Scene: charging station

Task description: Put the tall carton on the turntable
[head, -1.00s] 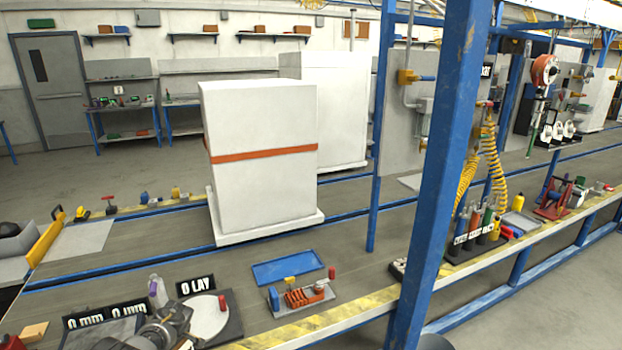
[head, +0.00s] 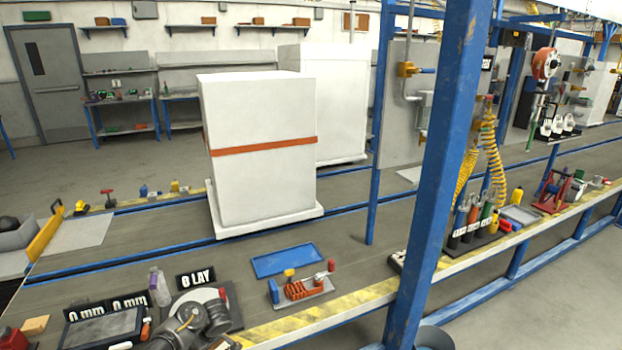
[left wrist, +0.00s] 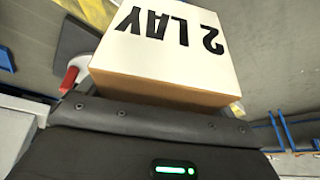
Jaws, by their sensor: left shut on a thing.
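The carton (left wrist: 170,45) has a white face marked "2 LAY" and a brown side in the left wrist view. My left gripper (left wrist: 160,108) is shut on it. In the head view my left gripper is at the bottom edge, where its jaws cannot be made out; a small brown patch beside the arm may be the carton. The turntable (head: 197,296), a pale disc on a dark plate, lies just behind my left arm, which covers part of it. A red post stands at its right edge. My right gripper is not in view.
A blue tray (head: 287,260) and a small fixture (head: 306,288) lie to the right. A blue post (head: 437,170) rises farther right. A large wrapped load (head: 260,150) stands behind.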

